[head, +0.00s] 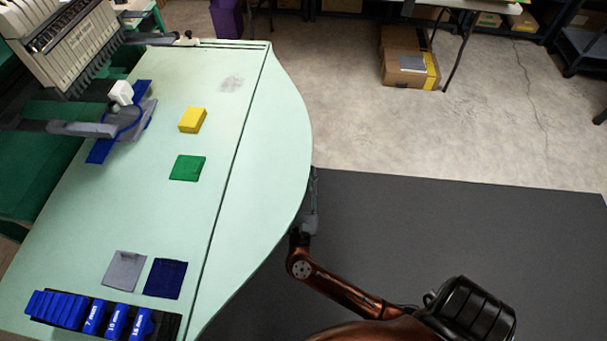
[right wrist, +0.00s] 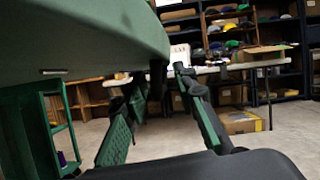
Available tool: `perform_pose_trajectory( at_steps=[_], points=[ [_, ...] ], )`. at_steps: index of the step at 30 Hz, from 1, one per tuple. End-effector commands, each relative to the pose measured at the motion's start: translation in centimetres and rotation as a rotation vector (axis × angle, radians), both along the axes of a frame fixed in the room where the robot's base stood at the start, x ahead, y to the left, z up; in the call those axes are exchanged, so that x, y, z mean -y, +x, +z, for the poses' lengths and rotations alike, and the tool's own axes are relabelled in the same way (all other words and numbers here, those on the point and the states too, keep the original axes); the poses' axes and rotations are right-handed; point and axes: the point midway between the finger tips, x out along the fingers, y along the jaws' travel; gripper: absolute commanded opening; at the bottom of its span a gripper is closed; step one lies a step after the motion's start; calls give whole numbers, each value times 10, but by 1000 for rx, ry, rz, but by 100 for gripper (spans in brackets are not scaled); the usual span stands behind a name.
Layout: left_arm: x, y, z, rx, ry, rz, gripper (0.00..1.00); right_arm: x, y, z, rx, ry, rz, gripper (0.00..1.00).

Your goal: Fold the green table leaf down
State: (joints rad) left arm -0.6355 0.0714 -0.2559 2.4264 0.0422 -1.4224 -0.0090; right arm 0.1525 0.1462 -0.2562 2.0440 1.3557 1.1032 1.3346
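The pale green table leaf (head: 268,130) is the curved right part of the table, past a dark seam. It lies level with the fixed pale green tabletop (head: 215,150). My right gripper (head: 312,190) is at the leaf's curved outer edge, partly hidden by it in the head view. In the right wrist view the leaf's green edge (right wrist: 95,35) fills the upper left, and the gripper (right wrist: 160,82) shows its two fingers spread apart. A dark upright part shows between the fingertips; I cannot tell whether they touch it. My left gripper is not in view.
An embroidery machine (head: 65,45) stands over the table's far left. A yellow block (head: 192,120), a green patch (head: 187,168), grey and navy patches and a blue spool rack (head: 95,312) lie on the fixed top. Right of the leaf are a dark mat (head: 450,235) and open floor.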

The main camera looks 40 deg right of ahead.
Motion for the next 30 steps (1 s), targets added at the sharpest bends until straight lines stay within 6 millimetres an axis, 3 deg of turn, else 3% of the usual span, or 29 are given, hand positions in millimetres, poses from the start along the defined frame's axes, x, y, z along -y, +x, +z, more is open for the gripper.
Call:
perform_pose_trajectory(
  at_steps=[7, 18, 30],
  points=[
    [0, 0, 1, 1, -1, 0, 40, 0, 0, 0, 0, 0, 1, 25],
    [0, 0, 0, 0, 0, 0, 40, -2, 2, 0, -1, -1, 6, 0],
    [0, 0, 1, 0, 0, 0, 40, -4, 3, 1, -1, -2, 11, 0]
  ],
)
